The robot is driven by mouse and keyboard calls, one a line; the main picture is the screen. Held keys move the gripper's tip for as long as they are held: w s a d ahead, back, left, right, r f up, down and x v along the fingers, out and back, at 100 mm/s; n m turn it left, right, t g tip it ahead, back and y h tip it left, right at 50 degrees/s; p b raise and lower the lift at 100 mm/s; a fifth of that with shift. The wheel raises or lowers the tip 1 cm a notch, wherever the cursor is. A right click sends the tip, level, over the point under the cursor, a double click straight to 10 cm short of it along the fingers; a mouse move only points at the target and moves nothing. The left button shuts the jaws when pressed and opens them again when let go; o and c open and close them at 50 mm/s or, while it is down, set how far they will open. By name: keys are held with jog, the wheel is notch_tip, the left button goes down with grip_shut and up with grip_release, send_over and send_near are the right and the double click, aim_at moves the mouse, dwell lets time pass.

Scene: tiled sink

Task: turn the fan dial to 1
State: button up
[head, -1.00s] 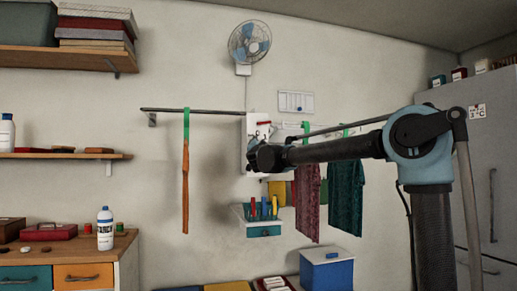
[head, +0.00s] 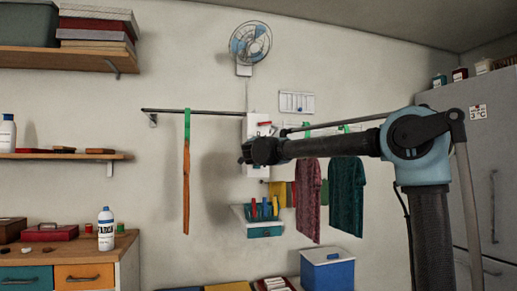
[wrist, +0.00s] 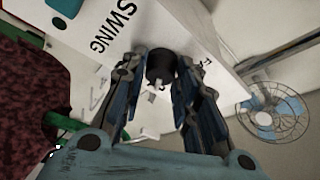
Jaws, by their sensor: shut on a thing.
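A black round dial (wrist: 160,64) with a pale pointer mark is on a white control box (wrist: 190,20). My gripper (wrist: 159,78) is shut on this dial, with one finger on each side. "SWING" is printed on the box to the left in the wrist view, and a partly hidden label starting with F is at the right. In the head view the box (head: 257,122) hangs on the wall, and my gripper (head: 246,152) covers its lower part. The wall fan (head: 251,42) is above; it also shows in the wrist view (wrist: 268,112). The dial's number marks cannot be read.
A rail (head: 195,111) with an orange strip (head: 186,195) runs left of the box. Dark red (head: 308,200) and teal (head: 346,195) garments hang at the right. A tool holder (head: 262,230) is just below my gripper.

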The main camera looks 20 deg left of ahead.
jog(key=shift+w+d, duration=0.1)
jog(key=shift+d, duration=0.1)
jog(key=o, duration=1)
jog(key=shift+d, duration=0.1)
jog(key=v, duration=1.1)
jog(key=shift+s+f, duration=0.15)
jog(key=shift+s, duration=0.25)
